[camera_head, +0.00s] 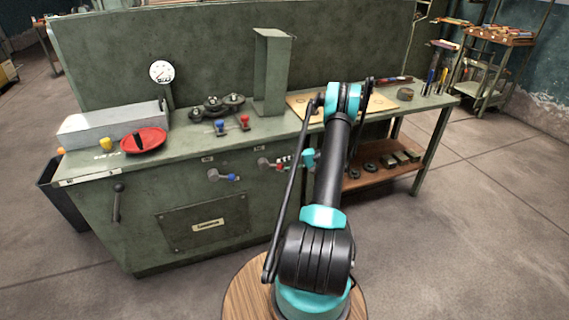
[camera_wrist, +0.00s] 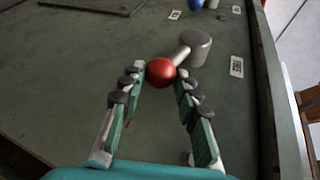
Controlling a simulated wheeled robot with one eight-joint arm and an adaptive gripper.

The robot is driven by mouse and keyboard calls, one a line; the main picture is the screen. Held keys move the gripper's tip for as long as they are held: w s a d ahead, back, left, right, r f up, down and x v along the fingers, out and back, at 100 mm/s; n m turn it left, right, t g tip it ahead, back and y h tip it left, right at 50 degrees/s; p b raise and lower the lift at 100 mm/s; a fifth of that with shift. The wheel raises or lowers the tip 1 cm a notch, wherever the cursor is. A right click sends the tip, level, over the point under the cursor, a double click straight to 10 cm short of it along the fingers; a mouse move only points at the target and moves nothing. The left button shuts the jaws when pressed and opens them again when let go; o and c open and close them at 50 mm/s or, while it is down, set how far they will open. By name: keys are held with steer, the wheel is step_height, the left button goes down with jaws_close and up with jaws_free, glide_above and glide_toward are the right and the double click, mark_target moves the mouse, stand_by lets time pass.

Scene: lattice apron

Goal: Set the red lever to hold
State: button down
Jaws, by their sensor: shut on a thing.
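The red lever has a round red knob (camera_wrist: 160,72) on a short pale rod that runs to a grey hub (camera_wrist: 195,48) on the green front panel. In the wrist view the rod points from the hub toward lower left. My gripper (camera_wrist: 160,80) is shut on the knob, with a fingertip against each side. In the head view my gripper (camera_head: 285,161) is at the machine's front, by the lever's hub (camera_head: 264,163), and mostly covers the knob. Small white labels (camera_wrist: 237,67) and (camera_wrist: 174,15) lie around the hub; I cannot read them surely.
A blue-knobbed lever (camera_head: 232,178) is left of the red one on the same panel. A black-handled lever (camera_head: 118,188) hangs further left. A red dish (camera_head: 144,140) and small valves (camera_head: 244,121) stand on the bench top. A wooden shelf (camera_head: 380,175) is at right. The floor in front is clear.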

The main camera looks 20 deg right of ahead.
steer(key=shift+f+y, duration=0.25)
steer(key=shift+y, duration=0.05)
steer(key=c, duration=1.1)
jaws_free()
steer(key=v, duration=1.2)
steer(key=shift+a, duration=0.1)
